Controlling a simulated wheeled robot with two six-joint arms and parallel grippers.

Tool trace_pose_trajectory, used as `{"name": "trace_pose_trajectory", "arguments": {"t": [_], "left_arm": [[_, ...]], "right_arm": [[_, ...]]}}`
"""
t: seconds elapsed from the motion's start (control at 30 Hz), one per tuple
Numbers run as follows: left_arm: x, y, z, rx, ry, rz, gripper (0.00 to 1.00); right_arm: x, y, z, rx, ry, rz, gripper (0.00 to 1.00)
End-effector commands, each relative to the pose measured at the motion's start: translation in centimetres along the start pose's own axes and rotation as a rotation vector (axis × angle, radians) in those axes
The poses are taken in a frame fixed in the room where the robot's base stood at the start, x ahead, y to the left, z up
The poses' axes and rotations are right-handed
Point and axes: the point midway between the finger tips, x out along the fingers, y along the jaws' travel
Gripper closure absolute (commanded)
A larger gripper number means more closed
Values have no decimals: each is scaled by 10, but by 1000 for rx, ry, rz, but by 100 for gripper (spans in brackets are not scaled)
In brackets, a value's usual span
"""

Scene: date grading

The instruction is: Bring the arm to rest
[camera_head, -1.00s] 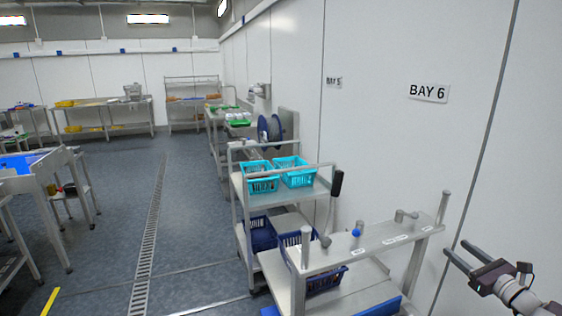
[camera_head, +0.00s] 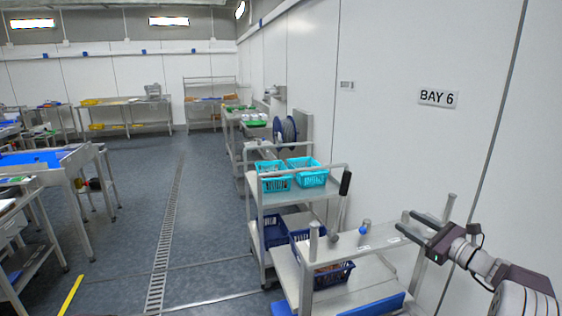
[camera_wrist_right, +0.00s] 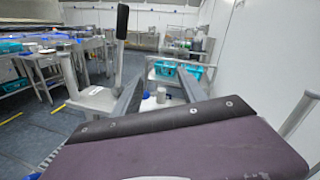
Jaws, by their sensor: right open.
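My right gripper (camera_head: 408,221) is at the right of the head view, with its arm coming in from the lower right. Its two dark fingers are apart, with nothing between them. They point left, over the right end of the near metal cart's top rail (camera_head: 388,239); I cannot tell the gap between them and the rail. The right wrist view shows the same open gripper (camera_wrist_right: 160,85), with a cart and its pegs beyond the fingers. My left gripper is not in view.
A cart with two turquoise baskets (camera_head: 274,176) stands beyond the near cart, with dark blue baskets (camera_head: 336,274) lower down. A white wall with a BAY 6 sign (camera_head: 438,97) runs along the right. The floor around the drain (camera_head: 168,235) is clear.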

Motion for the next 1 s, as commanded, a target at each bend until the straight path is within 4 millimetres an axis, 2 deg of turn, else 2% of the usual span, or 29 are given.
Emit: {"name": "trace_pose_trajectory", "arguments": {"t": [0.03,0.07,0.13,0.17,0.2,0.27,0.3,0.37,0.4,0.47,0.5,0.6,0.7,0.73,0.8,0.87,1.0], "left_arm": [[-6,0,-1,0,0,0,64],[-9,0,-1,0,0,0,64],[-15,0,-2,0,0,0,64],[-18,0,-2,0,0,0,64],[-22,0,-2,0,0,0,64],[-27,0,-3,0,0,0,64],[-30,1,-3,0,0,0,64],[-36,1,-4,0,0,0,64],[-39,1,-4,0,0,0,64],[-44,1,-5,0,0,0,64],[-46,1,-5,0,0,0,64],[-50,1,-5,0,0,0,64],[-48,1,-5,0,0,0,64],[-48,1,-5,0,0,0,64],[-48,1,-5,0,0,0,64],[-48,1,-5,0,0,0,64],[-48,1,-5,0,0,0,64]], "right_arm": [[19,24,20,-13,1,63,50],[30,42,30,-23,10,110,50],[54,96,50,-58,46,239,50],[61,122,57,-80,69,301,50],[67,160,65,-120,104,389,50],[66,216,70,-199,164,526,50],[59,254,71,-268,206,622,50],[39,307,67,-393,269,773,50],[18,338,62,-495,308,879,50],[-21,377,48,-676,358,1047,50],[-52,395,36,-816,383,1162,50],[-127,411,-1,-1185,397,1434,50],[-182,400,-39,-1473,360,1648,50],[-192,396,-48,-1540,336,1702,50],[-200,387,-58,-1685,274,1778,50],[-192,377,-61,-1796,233,1788,50],[-189,376,-61,-1827,208,1790,50]]}}
